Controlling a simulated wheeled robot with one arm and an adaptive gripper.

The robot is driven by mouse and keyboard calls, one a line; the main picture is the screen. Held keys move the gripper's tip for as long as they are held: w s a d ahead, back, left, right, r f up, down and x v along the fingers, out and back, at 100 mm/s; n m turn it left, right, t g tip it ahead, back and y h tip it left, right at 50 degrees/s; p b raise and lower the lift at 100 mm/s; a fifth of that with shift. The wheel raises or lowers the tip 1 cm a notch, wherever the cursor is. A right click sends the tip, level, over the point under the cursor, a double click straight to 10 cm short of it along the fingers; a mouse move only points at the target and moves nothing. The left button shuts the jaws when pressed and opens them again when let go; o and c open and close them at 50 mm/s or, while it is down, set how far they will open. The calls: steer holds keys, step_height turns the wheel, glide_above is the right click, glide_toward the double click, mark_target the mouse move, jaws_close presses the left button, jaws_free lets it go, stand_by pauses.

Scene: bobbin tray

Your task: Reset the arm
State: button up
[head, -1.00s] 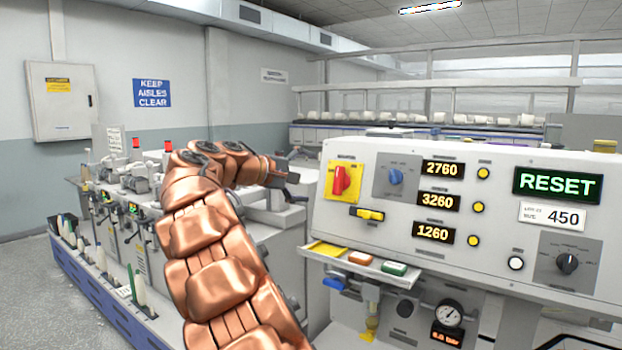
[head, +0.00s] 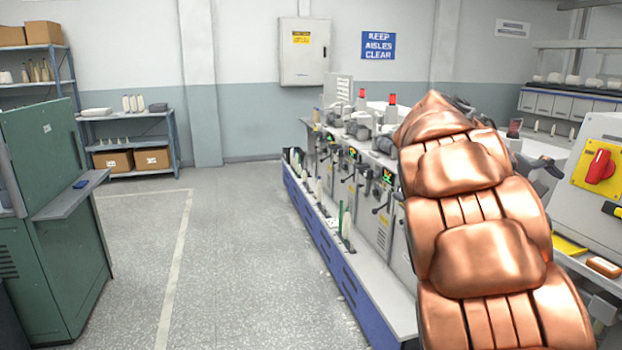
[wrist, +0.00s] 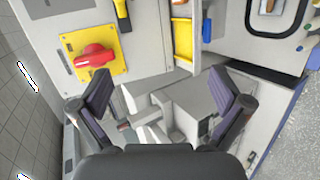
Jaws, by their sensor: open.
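My gripper (wrist: 165,92) is open and empty in the wrist view, with its two dark fingers spread apart. Between and beyond the fingers are grey machine parts, and nothing is held. In the head view my copper arm covers the right side and hides most of the gripper. A red rotary switch (wrist: 92,56) on a yellow plate (wrist: 118,67) lies just beyond the left finger in the wrist view. The same red switch (head: 600,167) shows at the right edge of the head view, on a light grey control panel (head: 602,128).
A long spinning machine (head: 352,275) with a blue base runs beside my arm. A green cabinet (head: 50,150) with a shelf stands at left. A shelf unit (head: 128,115) with cardboard boxes (head: 152,158) is at the back. The grey floor (head: 240,250) between them is clear.

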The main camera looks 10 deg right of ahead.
steer(key=s+a+f+y+p, duration=0.1)
steer(key=s+a+f+y, duration=0.3)
steer(key=s+a+f, duration=0.3)
steer(key=s+a+f+n+y+p, duration=0.1)
steer(key=s+a+f, duration=0.7)
steer(key=a, duration=1)
steer(key=s+a+f+y+p, duration=0.2)
steer(key=s+a+f+y, duration=0.4)
steer(key=s+a, duration=0.3)
steer(key=a+f, duration=0.1)
steer(key=a, duration=0.3)
steer(key=shift+f+n+y, duration=0.15)
steer(key=shift+n+y, duration=0.15)
steer(key=shift+s, duration=0.1)
